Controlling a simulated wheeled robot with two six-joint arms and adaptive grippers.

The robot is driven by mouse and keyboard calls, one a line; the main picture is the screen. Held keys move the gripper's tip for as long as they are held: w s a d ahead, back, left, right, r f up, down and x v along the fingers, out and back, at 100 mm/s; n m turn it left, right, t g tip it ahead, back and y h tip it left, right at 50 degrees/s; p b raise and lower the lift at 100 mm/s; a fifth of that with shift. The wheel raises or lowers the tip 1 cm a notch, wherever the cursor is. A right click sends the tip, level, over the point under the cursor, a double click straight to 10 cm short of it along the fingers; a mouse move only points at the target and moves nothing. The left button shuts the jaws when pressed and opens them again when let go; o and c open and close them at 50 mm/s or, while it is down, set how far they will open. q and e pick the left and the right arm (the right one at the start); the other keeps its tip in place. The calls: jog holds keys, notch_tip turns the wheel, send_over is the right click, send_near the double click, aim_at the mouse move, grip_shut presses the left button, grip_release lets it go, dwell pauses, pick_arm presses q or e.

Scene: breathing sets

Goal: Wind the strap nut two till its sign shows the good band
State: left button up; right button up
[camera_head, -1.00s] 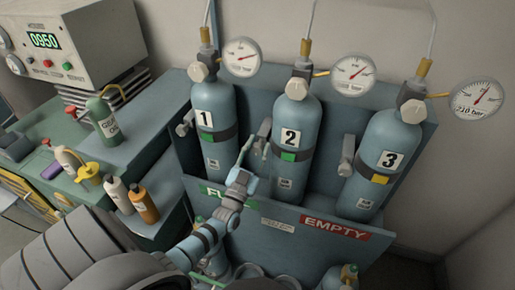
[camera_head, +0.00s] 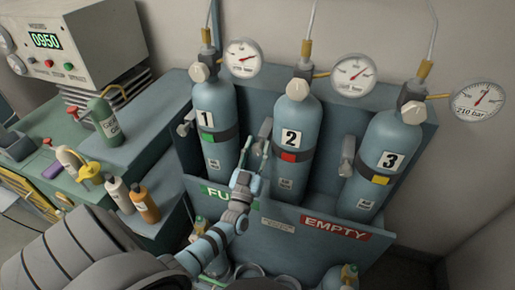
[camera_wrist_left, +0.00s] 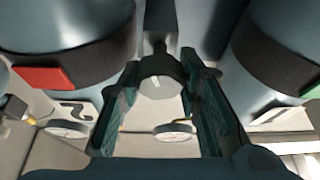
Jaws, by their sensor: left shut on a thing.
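Bottle two (camera_head: 300,115) stands in the middle of the rack, held by a dark strap. Its sign (camera_head: 289,157) is red; it also shows red in the left wrist view (camera_wrist_left: 45,77). Strap nut two (camera_head: 265,128) is a grey knob at the left of bottle two. In the left wrist view the nut (camera_wrist_left: 160,88) sits between the two green fingers. My left gripper (camera_head: 256,153) is shut on the nut, in the gap between bottles one and two. Its fingers hide part of the nut. My right gripper is not in view.
Bottle one (camera_head: 213,100) has a green sign and bottle three (camera_head: 393,130) a yellow one, each with its own strap nut. The rack's front panel (camera_head: 280,226) stands below my gripper. A bench with several small bottles is at left.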

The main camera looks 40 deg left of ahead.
pick_arm(q)
jog(key=o, duration=1.2)
jog(key=shift+c, duration=0.2)
jog(key=v, duration=1.2)
